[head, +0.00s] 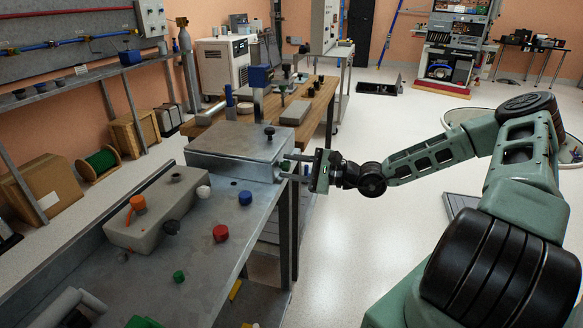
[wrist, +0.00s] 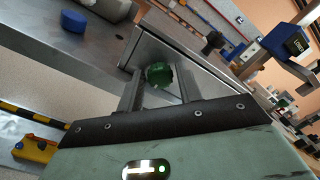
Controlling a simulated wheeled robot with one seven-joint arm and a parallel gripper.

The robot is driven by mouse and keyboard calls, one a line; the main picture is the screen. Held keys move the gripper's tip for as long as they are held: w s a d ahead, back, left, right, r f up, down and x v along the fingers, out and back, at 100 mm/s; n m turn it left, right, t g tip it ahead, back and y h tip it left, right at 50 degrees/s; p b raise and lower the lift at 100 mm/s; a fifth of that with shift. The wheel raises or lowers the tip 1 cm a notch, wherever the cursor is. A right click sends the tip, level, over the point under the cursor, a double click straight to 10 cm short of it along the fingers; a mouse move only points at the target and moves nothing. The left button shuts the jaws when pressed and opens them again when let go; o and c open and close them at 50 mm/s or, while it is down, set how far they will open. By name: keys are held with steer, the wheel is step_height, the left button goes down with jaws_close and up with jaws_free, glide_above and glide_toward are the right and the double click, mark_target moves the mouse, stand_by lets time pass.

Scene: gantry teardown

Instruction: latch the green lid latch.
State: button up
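The green lid latch (wrist: 160,75) is a small round green piece on the side face of a grey metal box (wrist: 190,52) in the wrist view. In the head view the box (head: 235,143) stands at the far end of the metal bench, its lid lying flat with a black knob (head: 269,130) on top. My gripper (head: 286,171) reaches in from the right at the box's right side. In the wrist view my gripper (wrist: 158,88) is open, with one finger on each side of the latch and visible gaps. Whether a finger touches it is unclear. I cannot make out the latch in the head view.
The metal bench (head: 205,262) holds a grey block (head: 150,215) and red (head: 221,233), blue (head: 245,197) and green (head: 179,276) caps. A wooden table (head: 318,97) with tools stands behind the box.

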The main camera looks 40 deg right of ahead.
steer(key=shift+w+a, duration=0.1)
steer(key=shift+w, duration=0.05)
steer(key=c, duration=0.7)
steer(key=shift+r+m+p, duration=0.15)
steer(key=shift+m+p, duration=0.15)
steer(key=shift+p, duration=0.4)
steer(key=m+p, duration=0.2)
steer(key=p, duration=0.1)
steer(key=shift+r, duration=0.2)
steer(key=m+p, duration=0.3)
steer(key=p, duration=0.2)
steer(key=m+p, duration=0.2)
steer(key=m, duration=0.1)
steer(key=m+p, duration=0.2)
steer(key=shift+f+m+p, duration=0.2)
steer(key=shift+m+p, duration=0.15)
steer(key=shift+m, duration=0.05)
steer(key=m+p, duration=0.2)
steer(key=m, duration=0.4)
steer(key=shift+f+p, duration=0.15)
steer(key=shift+p, duration=0.15)
steer(key=shift+m, duration=0.4)
